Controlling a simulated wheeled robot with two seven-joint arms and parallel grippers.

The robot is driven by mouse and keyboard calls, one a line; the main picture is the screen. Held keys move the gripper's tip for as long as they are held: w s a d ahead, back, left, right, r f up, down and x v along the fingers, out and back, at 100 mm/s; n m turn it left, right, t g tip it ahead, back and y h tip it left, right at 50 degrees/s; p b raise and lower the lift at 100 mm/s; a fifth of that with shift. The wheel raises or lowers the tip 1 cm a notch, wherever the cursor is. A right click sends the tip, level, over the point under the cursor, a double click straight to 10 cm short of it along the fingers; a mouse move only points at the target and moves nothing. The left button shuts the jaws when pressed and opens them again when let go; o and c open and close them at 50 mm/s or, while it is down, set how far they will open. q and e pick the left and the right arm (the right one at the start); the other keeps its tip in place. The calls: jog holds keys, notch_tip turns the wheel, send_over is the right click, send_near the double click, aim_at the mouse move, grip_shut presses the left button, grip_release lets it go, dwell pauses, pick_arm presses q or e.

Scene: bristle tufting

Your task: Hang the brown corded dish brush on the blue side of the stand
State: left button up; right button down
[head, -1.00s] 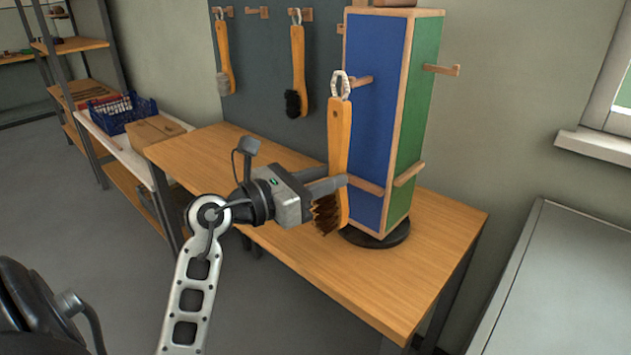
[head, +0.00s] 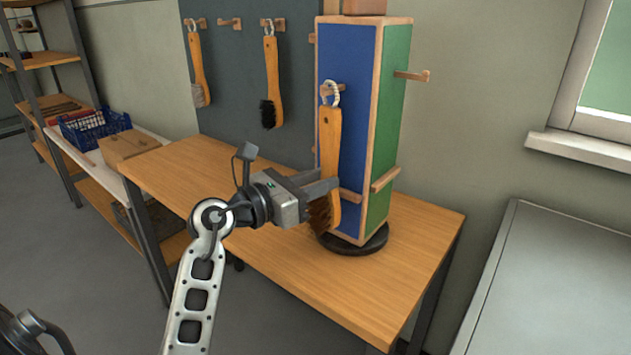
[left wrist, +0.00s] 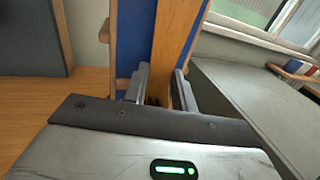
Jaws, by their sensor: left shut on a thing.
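The dish brush (head: 329,150) has a wooden handle, brown bristles (head: 319,215) and a pale cord loop (head: 331,92) at its top. It stands nearly upright, bristles down, in front of the blue side (head: 345,120) of the stand. My left gripper (head: 334,188) is shut on the lower handle; the handle (left wrist: 172,45) also shows between the fingers in the left wrist view (left wrist: 160,90). The loop overlaps the upper wooden peg (head: 341,89) on the blue side; I cannot tell whether it is around it. My right gripper is not in view.
The stand's green side (head: 390,120) has an empty peg (head: 412,75) and a lower wooden bar (head: 385,180). A round dark base (head: 352,240) carries the stand on the wooden table (head: 260,250). Two other brushes hang on the grey wall board (head: 235,80). The table's front is clear.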

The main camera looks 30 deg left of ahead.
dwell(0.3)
pick_arm(q)
jog(key=o, duration=1.1)
jog(key=shift+s, duration=0.1)
jog(key=shift+b+v, duration=0.35)
jog(key=shift+v, duration=3.1)
